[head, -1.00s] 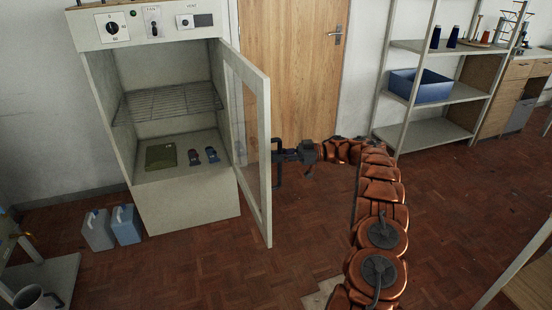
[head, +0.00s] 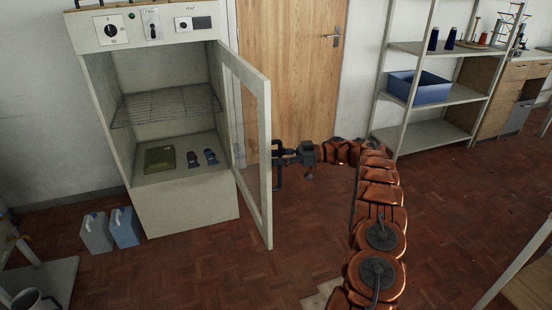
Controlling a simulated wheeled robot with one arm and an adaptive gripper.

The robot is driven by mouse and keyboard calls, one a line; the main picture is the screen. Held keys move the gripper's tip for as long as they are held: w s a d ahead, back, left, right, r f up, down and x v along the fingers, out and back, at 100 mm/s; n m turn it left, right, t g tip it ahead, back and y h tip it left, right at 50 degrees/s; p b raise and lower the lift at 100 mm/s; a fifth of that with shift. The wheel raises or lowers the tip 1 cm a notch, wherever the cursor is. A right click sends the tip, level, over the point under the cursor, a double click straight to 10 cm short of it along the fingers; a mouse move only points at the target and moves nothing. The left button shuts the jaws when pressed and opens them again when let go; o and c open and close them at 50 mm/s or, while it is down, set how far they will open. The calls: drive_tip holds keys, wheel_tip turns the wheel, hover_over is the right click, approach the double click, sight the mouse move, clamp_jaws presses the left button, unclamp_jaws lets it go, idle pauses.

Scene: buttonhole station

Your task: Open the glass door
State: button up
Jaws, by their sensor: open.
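The glass door (head: 254,145) of the cream cabinet (head: 185,208) stands swung well open, hinged on the cabinet's right side. Its pale frame surrounds a clear pane. A dark bar handle (head: 277,182) is on the door's outer face, toward me and to the right. My gripper (head: 282,152) is open at the upper part of this handle. Its fingers are small and dark here, so I cannot tell whether they touch the handle. My copper arm reaches in from the lower right.
Inside the cabinet are a wire rack (head: 166,103), a green flat item (head: 160,159) and two small dark items. Two jugs (head: 124,226) stand on the floor at left. A wooden door (head: 288,80) is behind. A shelf unit (head: 430,135) stands at right. The parquet floor between is clear.

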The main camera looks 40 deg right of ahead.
wheel_tip(320, 180, up, 10)
idle(0.6)
idle(0.4)
